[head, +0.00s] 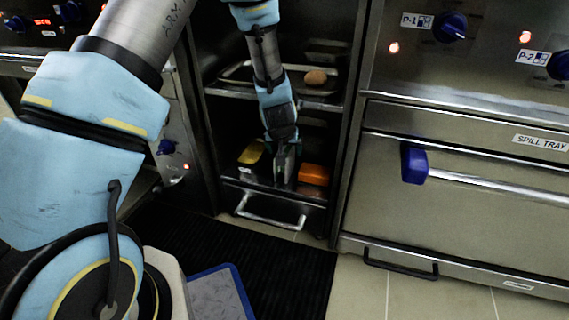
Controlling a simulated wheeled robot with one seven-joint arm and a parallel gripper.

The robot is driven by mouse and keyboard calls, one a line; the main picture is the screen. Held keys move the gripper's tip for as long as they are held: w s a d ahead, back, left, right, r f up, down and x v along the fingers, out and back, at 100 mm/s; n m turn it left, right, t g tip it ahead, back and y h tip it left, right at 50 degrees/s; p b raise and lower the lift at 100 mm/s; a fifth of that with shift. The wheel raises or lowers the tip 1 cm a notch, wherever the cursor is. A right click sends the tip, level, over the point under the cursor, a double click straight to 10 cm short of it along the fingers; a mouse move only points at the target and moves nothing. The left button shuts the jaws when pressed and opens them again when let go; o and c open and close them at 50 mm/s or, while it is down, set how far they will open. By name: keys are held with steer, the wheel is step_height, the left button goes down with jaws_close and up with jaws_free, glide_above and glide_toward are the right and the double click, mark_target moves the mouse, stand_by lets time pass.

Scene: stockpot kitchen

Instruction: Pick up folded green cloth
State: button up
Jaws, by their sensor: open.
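My gripper (284,168) reaches down into the lower level of the open dark cabinet (350,110), between a yellow item and an orange item. Its jaws are open. I cannot clearly make out the folded green cloth. A faint greenish tint shows around my gripper, but I cannot tell whether it is cloth or part of the gripper. My gripper and wrist hide what lies directly behind and below them.
The yellow item (252,153) is left of my gripper, the orange item (314,174) right. A tray with a brown roundish item (315,78) sits on the shelf above. A metal handle (270,212) juts out below. A black mat (285,255) covers the floor in front.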

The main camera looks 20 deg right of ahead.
jaws_close()
stand_by(0.8)
